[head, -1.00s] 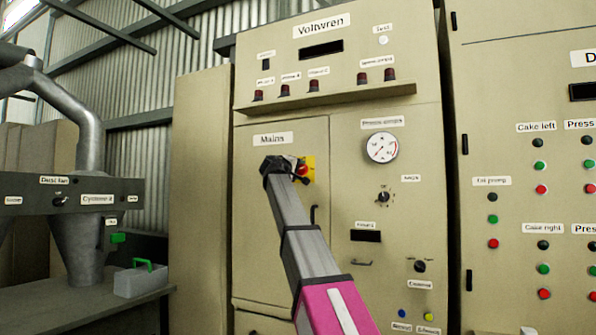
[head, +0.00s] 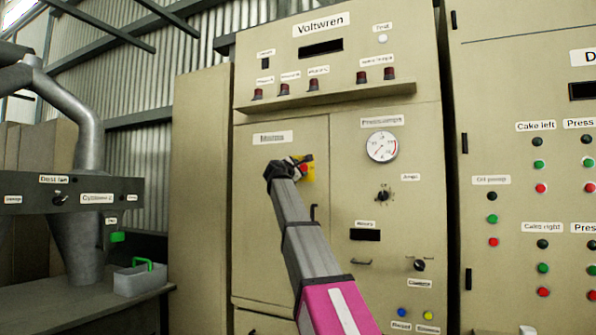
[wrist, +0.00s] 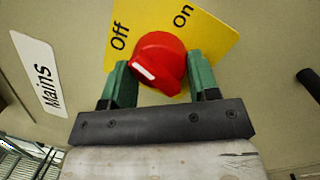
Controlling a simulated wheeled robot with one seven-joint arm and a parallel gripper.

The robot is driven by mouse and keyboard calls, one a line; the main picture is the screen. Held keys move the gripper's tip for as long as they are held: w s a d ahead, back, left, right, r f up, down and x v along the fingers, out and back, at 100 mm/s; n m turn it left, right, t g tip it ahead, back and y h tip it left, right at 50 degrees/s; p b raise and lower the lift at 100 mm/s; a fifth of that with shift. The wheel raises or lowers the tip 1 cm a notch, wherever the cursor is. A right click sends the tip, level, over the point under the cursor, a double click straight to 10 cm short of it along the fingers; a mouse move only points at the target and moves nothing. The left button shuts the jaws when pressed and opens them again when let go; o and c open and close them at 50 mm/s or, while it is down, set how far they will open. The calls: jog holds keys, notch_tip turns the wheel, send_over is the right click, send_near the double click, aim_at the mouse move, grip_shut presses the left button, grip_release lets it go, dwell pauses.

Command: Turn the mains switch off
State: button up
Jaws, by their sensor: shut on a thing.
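The mains switch is a red knob (wrist: 162,58) on a yellow plate (wrist: 205,35) marked Off at left and On at right in the wrist view. A white mark shows on the knob's lower left, on the side nearer Off than On. My gripper (wrist: 162,80) has its two green fingers on either side of the knob and is shut on it. In the head view the red knob (head: 304,168) and yellow plate (head: 310,174) are partly hidden by my gripper (head: 298,163). The Mains label (head: 272,138) is above and left of them.
The tan Voltwren cabinet (head: 275,220) fills the middle. A dark door handle (head: 313,213) sticks out below the switch. A ledge (head: 325,101) juts out above. A gauge (head: 382,147) and a dark knob (head: 383,196) are at right.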

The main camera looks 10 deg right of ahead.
jog(key=shift+d+f+n+t+y, duration=0.1)
jog(key=shift+n+t+y, duration=0.25)
jog(key=shift+n, duration=1.95)
jog(key=o, duration=1.3)
jog(key=shift+s, duration=0.15)
jog(key=v, duration=1)
jog(key=shift+s+a, duration=0.2)
jog(key=shift+s, duration=0.05)
jog(key=shift+f, duration=0.1)
